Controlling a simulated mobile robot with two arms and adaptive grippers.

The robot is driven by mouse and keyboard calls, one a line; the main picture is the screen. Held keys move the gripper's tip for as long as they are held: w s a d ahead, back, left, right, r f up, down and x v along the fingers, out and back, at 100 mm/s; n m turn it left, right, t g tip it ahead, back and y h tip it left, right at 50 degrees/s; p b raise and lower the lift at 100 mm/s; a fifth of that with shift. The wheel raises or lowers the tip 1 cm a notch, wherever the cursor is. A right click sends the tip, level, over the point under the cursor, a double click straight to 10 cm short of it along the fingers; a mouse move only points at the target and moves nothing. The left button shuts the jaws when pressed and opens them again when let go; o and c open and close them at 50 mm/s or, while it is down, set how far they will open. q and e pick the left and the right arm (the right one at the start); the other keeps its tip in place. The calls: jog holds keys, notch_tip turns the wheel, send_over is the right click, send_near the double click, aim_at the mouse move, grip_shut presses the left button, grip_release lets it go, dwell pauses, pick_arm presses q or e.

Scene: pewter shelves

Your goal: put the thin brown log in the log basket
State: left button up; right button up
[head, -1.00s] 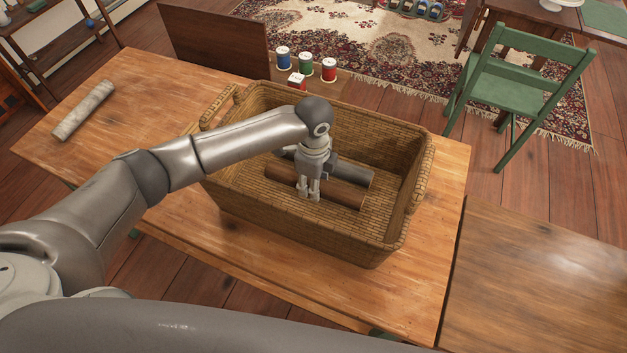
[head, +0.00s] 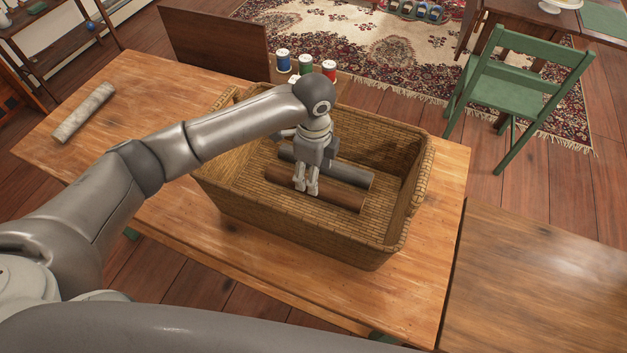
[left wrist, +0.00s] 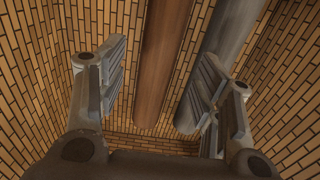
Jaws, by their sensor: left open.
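The thin brown log (head: 340,195) lies on the floor of the woven log basket (head: 310,236), alongside a grey log (head: 350,174). My left gripper (head: 306,189) is open, inside the basket and just above the brown log, pointing down. In the left wrist view, the brown log (left wrist: 162,65) runs between the spread fingers of my left gripper (left wrist: 160,80). The grey log (left wrist: 222,50) lies beside it, partly behind the right-hand finger. The fingers hide part of the brown log in the head view. My right gripper is not in view.
A pale log (head: 83,112) lies on the wooden table (head: 160,90) left of the basket. Several coloured cans (head: 306,63) stand behind the basket. A green chair (head: 515,85) is at the right. A second table (head: 540,285) adjoins at the lower right.

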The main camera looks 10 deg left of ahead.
pick_arm(q)
notch_tip(320, 180, up, 7)
jog(key=shift+f, duration=0.2)
